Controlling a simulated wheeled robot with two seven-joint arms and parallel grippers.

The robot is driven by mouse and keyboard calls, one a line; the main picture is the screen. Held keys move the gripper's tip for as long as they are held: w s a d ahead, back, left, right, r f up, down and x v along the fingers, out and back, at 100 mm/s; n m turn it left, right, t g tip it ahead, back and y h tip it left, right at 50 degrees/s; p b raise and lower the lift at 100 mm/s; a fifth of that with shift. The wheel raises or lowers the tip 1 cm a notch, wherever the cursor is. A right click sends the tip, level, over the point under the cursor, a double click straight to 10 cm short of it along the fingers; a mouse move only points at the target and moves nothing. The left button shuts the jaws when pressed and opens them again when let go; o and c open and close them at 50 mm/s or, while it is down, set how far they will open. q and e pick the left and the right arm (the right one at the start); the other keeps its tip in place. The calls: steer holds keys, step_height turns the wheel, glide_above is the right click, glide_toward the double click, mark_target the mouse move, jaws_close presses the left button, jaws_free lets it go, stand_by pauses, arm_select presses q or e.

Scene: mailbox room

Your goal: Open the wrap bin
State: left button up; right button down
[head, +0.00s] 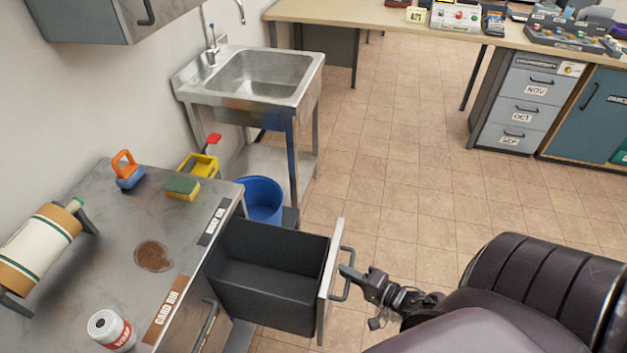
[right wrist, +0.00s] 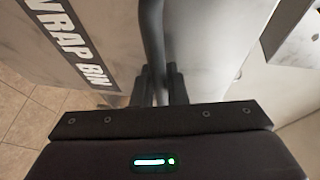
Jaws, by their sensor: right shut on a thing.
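The wrap bin (head: 268,272) is a dark grey drawer pulled well out of the metal bench, and its inside looks empty. Its pale front panel (head: 328,285) faces right, with a bar handle (head: 347,258). My right gripper (head: 349,272) is shut on this handle. In the right wrist view, the gripper fingers (right wrist: 159,85) close around the dark handle bar (right wrist: 152,35) in front of the panel's "WRAP BIN" label (right wrist: 70,40). My left gripper is not in view.
The bench (head: 110,225) holds a paper roll, a sponge, an orange-handled tool and a white roll. A closed card bin (head: 207,325) sits beside the open drawer. A blue bucket (head: 262,200) and a steel sink (head: 262,75) stand behind it.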

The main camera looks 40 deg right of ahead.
steer(key=s+d, duration=0.6)
steer(key=s, duration=0.2)
steer(key=shift+d, duration=0.1)
steer(key=c, duration=1.5)
jaws_free()
steer(key=shift+w, duration=0.1)
steer(key=shift+o, duration=0.2)
steer(key=v, duration=0.7)
steer(key=shift+s+b, duration=0.35)
steer(key=shift+s, duration=0.05)
steer(key=shift+d, duration=0.1)
